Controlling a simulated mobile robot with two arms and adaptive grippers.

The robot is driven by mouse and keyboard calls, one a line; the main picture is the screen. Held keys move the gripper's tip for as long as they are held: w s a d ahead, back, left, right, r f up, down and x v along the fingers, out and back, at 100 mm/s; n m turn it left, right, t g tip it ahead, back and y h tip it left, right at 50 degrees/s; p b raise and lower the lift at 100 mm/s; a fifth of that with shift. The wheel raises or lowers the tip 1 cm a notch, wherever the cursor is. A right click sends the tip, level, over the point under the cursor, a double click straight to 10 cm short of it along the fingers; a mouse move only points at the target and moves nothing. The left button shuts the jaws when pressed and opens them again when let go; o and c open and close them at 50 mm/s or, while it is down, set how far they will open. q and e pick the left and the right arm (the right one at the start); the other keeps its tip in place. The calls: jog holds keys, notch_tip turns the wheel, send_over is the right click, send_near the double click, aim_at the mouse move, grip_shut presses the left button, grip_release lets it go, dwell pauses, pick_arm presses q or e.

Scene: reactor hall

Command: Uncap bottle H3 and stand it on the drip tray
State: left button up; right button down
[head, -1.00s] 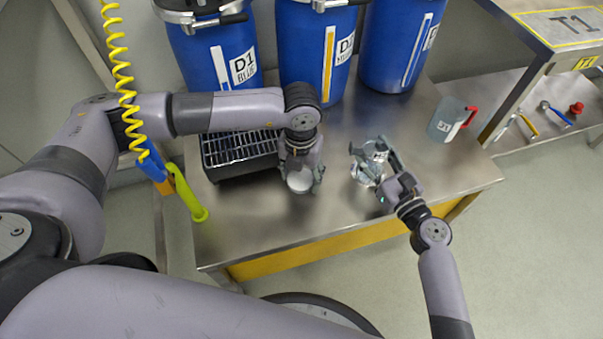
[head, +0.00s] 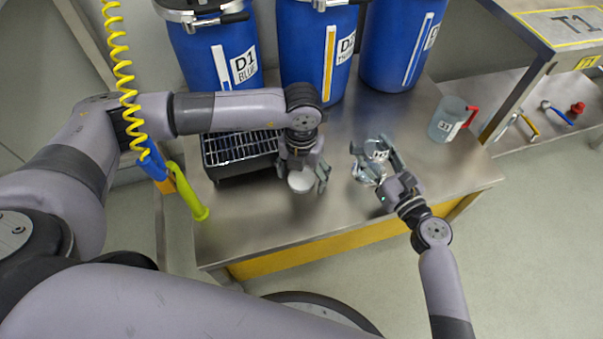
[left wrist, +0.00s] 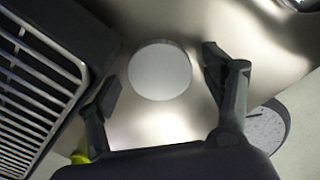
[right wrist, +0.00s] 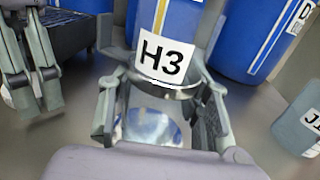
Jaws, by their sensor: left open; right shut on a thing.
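Bottle H3 (head: 376,151) is clear with a white label, which reads H3 in the right wrist view (right wrist: 163,56). My right gripper (head: 374,163) is shut on it at the right of the bench. I cannot tell whether its base touches the bench. A round white cap (head: 301,182) is below my left gripper (head: 305,178). In the left wrist view the cap (left wrist: 160,70) shows as a plain disc between the spread fingers, apart from both. The left gripper is open. The drip tray (head: 232,168), black with a metal grate, is left of it, partly hidden by my left arm.
Blue drums (head: 318,50) stand along the back of the steel bench (head: 275,228). A jug with a red handle (head: 446,122) stands at the right. A lime-green tube (head: 188,190) hangs at the left edge. The bench front is clear.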

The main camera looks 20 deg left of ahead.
aim_at(301, 178)
pick_arm(q)
notch_tip(301, 178, up, 12)
jog(key=shift+r, duration=0.15)
dwell(0.3)
jog(key=shift+r, duration=0.1)
